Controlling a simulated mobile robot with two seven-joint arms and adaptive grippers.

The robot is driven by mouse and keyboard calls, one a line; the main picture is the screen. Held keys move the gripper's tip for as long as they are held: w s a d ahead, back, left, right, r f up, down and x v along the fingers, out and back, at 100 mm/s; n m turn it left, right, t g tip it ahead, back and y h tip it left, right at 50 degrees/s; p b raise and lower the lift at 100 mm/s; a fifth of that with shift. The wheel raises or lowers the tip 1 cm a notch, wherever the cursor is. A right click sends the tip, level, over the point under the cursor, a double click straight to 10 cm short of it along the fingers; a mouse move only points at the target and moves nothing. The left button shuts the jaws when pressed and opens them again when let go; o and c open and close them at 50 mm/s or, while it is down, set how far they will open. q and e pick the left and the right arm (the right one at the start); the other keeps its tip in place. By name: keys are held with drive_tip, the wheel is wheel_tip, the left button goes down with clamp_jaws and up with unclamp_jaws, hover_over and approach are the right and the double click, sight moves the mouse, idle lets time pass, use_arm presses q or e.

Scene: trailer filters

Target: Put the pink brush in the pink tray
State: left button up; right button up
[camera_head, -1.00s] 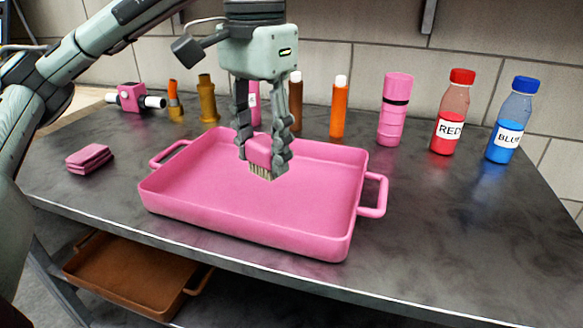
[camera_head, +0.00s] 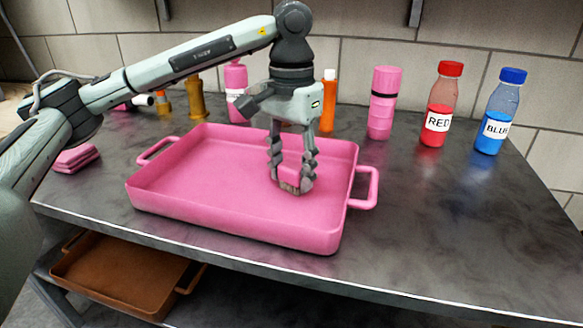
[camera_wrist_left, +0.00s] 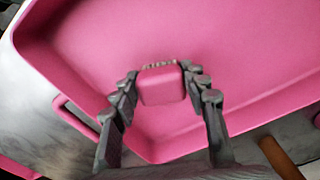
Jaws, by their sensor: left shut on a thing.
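The pink tray (camera_head: 215,225) sits on the dark table, with handles at its left and right ends. My left gripper (camera_head: 291,185) is inside the tray's outline, towards its right part, pointing down. It is shut on the pink brush (camera_wrist_left: 161,86), whose pale bristles (camera_head: 289,188) show at the fingertips, low over the tray floor. Whether the bristles touch the floor I cannot tell. In the left wrist view the brush's pink block sits between the two fingers (camera_wrist_left: 160,90), with the tray floor behind it. My right gripper is not in view.
Behind the tray stand a pink bottle (camera_head: 236,90), an orange bottle (camera_head: 328,115), a pink cylinder (camera_head: 382,105), a red bottle (camera_head: 440,105) and a blue bottle (camera_head: 499,115). Pink pads (camera_head: 76,158) lie left. A brown tray (camera_head: 120,280) is on the shelf below. The pink tray is otherwise empty.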

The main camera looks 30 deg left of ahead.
sight(292, 166)
use_arm(q)
drive_tip(key=shift+f, duration=0.1)
drive_tip(key=o, duration=1.1)
drive_tip(key=shift+r, duration=0.85)
wheel_tip(292, 166, up, 6)
drive_tip(key=shift+f+p, duration=0.1)
drive_tip(key=shift+p, duration=0.2)
drive_tip(key=shift+r+p, duration=0.65)
drive_tip(key=shift+r, duration=1.75)
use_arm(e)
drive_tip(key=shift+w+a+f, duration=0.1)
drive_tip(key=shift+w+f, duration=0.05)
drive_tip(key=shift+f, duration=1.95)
